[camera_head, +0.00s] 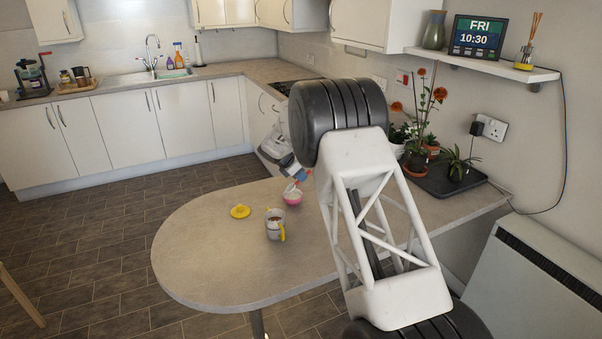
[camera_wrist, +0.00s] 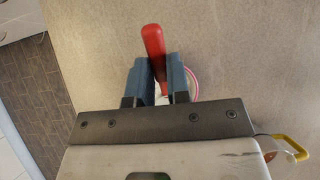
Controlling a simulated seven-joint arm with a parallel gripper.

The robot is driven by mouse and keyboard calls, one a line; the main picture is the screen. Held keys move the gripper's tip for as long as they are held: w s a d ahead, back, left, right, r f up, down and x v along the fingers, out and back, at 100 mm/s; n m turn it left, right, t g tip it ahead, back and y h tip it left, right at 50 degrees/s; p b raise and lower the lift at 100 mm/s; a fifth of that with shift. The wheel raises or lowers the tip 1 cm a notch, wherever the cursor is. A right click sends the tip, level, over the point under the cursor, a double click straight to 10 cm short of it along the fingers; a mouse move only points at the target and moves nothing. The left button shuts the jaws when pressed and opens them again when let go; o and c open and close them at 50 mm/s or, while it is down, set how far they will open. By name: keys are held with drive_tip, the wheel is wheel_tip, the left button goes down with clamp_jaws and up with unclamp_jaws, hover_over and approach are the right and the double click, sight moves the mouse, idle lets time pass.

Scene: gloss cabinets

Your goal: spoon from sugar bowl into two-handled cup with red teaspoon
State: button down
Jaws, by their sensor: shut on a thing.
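My gripper (camera_head: 292,172) is shut on the red teaspoon (camera_wrist: 153,45), whose red handle stands out between the blue fingers in the wrist view. The spoon's bowl is hidden there by the gripper. The sugar bowl (camera_head: 292,198), pink with a pale inside, stands on the table just below my gripper in the head view. Its pink rim (camera_wrist: 195,84) shows beside the right finger in the wrist view. The two-handled cup (camera_head: 273,231), grey with yellow handles, stands nearer the camera, left of the bowl. One yellow handle (camera_wrist: 296,150) shows at the lower right of the wrist view.
A yellow lid-like piece (camera_head: 240,211) lies on the rounded table (camera_head: 200,265), left of the bowl and cup. Potted plants (camera_head: 420,150) stand on a dark tray (camera_head: 440,182) behind my arm at the right. The table's left and front parts are clear.

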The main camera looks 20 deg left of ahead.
sight(296, 184)
drive_tip(key=shift+s+a+f, duration=0.15)
drive_tip(key=shift+f, duration=1.2)
drive_tip(key=shift+s+a+f, duration=0.15)
drive_tip(key=shift+f, duration=1.2)
drive_tip(key=shift+w+d+r, duration=0.1)
drive_tip(key=shift+r, duration=1.4)
drive_tip(key=shift+w+d+r, duration=0.1)
drive_tip(key=shift+r, duration=1.35)
drive_tip(key=shift+w+d+r+g+y, duration=0.15)
drive_tip(key=shift+w+d+g+y, duration=0.35)
drive_tip(key=shift+g+y, duration=0.5)
drive_tip(key=shift+w+d+r+g+y, duration=0.1)
drive_tip(key=shift+w+d+g+y, duration=0.35)
drive_tip(key=shift+g+y, duration=0.5)
drive_tip(key=shift+s, duration=0.1)
drive_tip(key=shift+s+r, duration=0.2)
drive_tip(key=shift+s, duration=0.2)
drive_tip(key=s+d+r+m+g, duration=0.1)
drive_tip(key=s+m, duration=0.5)
drive_tip(key=s, duration=0.6)
drive_tip(key=s+d+r+m+g, duration=0.1)
drive_tip(key=s+r+m, duration=0.2)
drive_tip(key=s+m, duration=0.4)
drive_tip(key=shift+s+r, duration=0.3)
drive_tip(key=shift+s, duration=2.7)
